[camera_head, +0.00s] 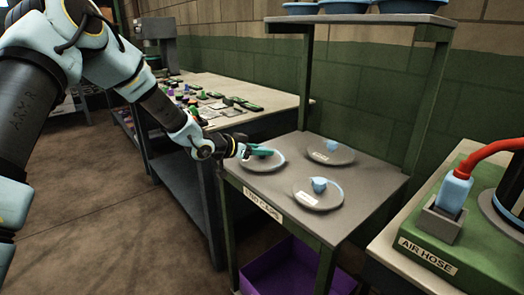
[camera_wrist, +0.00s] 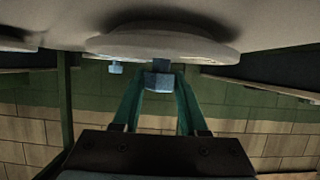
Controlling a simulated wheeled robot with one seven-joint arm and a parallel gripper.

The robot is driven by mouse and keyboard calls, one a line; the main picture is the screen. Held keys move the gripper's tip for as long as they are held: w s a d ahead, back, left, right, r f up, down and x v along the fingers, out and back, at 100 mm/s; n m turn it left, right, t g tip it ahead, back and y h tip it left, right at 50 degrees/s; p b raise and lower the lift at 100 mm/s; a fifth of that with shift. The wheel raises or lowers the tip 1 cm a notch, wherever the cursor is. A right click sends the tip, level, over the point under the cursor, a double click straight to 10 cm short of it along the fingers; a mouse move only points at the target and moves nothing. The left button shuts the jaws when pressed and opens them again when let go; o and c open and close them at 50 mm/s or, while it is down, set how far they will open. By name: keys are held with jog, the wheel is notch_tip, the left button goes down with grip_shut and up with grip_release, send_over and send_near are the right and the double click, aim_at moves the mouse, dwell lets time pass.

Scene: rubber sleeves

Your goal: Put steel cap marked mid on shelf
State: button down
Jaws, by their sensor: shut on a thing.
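Three grey round discs, each with a light blue part, are on the grey stand top (camera_head: 300,228) labelled "END CAPS". My gripper (camera_head: 262,151) is at the left disc (camera_head: 262,164), its teal fingers low over it. In the wrist view my gripper (camera_wrist: 159,82) is shut on a blue-grey hex knob (camera_wrist: 158,78) at the middle of a pale disc (camera_wrist: 165,45). The back disc (camera_head: 335,158) and front disc (camera_head: 318,203) have knobs and small pale labels, too small to read. I cannot read any mark on the held one. It seems to rest on the stand.
An upper shelf (camera_head: 362,19) above the stand bears several blue round things (camera_head: 345,5). Its green posts (camera_head: 305,75) rise close to the discs. A long bench (camera_head: 225,85) with small parts is behind left. An air hose block (camera_head: 435,240) is at right. A purple bin (camera_head: 285,270) is below.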

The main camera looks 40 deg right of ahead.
jog(key=shift+c, duration=2.2)
grip_release()
jog(key=shift+a, duration=0.1)
jog(key=v, duration=1.2)
jog(key=shift+b, duration=0.35)
